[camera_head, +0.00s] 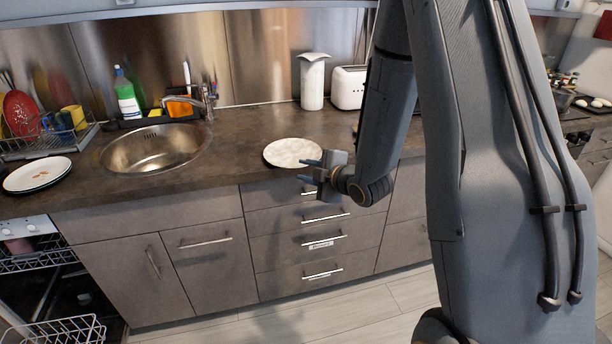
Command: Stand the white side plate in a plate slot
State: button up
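A white plate with a dark rim and a few brown spots (37,174) lies flat on the counter at the left, in front of the dish rack. A round, pale, mottled disc (292,152) lies flat on the counter near the middle; I cannot tell if it is a plate or a board. The wire dish rack (48,146) stands at the back left with a red plate (20,113) upright in it. Single plate slots are too small to make out. My gripper (303,171) is open and empty, pointing left at the counter's front edge, by the pale disc.
A round sink (152,148) with a tap lies between the rack and the pale disc. A green-and-white bottle (127,95) stands behind it. A white canister (313,82) and toaster (348,88) stand at the back. An open dishwasher with wire baskets (62,332) is at lower left.

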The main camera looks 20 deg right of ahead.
jog(key=p+x, duration=0.1)
jog(key=x, duration=0.7)
jog(key=shift+a+p, duration=0.3)
jog(key=shift+p, duration=0.05)
jog(key=shift+s, duration=0.1)
grip_shut()
